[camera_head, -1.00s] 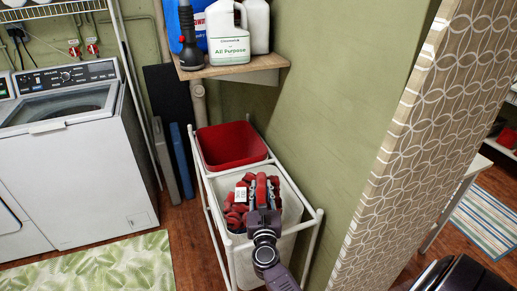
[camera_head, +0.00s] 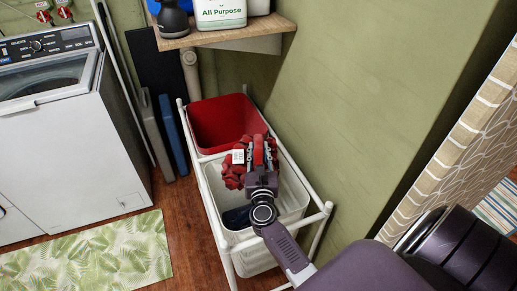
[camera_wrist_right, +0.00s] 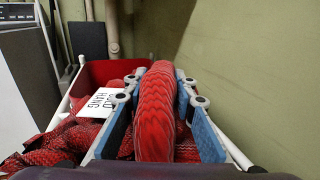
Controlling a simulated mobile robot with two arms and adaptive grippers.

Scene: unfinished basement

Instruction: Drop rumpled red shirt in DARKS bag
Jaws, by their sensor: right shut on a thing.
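The rumpled red shirt (camera_head: 233,176), with a white tag, hangs in my right gripper (camera_head: 261,152). The gripper is shut on it, and a red fold (camera_wrist_right: 154,115) bulges between the two fingers in the wrist view. The shirt is above the laundry sorter, over the border between the red bag (camera_head: 215,122) at the back and the white bag (camera_head: 290,200) in front. No DARKS lettering is legible on either bag. A dark cloth (camera_head: 237,217) lies inside the white bag. The shirt hides part of both bags. My left gripper is not in view.
The sorter's white frame (camera_head: 215,212) stands against the green wall (camera_head: 350,110). A wooden shelf (camera_head: 225,35) with bottles hangs above the back. A white washer (camera_head: 60,140) and a leafy green rug (camera_head: 90,255) are to the left. A patterned curtain (camera_head: 480,160) is at right.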

